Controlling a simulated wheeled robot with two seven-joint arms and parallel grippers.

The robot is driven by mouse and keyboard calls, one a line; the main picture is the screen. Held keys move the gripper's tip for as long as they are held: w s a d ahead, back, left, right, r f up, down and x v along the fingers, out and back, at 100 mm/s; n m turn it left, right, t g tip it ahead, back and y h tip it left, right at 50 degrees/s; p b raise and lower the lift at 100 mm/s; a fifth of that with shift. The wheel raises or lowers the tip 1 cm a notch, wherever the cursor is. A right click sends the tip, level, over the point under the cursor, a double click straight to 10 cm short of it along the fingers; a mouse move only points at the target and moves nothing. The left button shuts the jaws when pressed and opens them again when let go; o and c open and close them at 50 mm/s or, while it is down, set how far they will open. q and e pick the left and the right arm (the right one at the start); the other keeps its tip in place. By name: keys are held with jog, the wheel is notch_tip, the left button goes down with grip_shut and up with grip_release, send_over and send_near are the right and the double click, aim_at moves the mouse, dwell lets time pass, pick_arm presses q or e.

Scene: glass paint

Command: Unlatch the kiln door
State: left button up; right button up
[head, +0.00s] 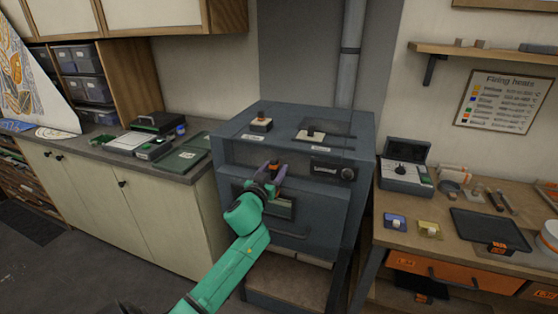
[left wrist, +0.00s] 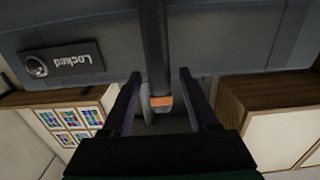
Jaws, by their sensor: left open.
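The grey kiln (head: 350,195) stands in the middle of the head view with its front door (head: 320,215) closed. A dark latch lever with an orange band near its end (head: 275,163) is at the upper front; it also shows in the left wrist view (left wrist: 155,50). My left gripper (head: 271,172) is open at the kiln front. Its purple fingers stand on either side of the lever, with gaps visible in the left wrist view (left wrist: 160,76). My right gripper is not in view.
A door handle (head: 290,235) is below the gripper. A counter (head: 95,146) with boxes and papers is on the left. A workbench (head: 460,245) with a black tray (head: 490,228) and small blocks is on the right. Two knobbed pieces (head: 261,124) (head: 311,134) sit on the kiln top.

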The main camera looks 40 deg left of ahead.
pick_arm(q)
jog(key=x, duration=0.2)
jog(key=shift+w+a+r, duration=0.1)
jog(key=shift+w, duration=0.3)
jog(key=shift+w+a, duration=0.15)
grip_shut()
dwell(1.0)
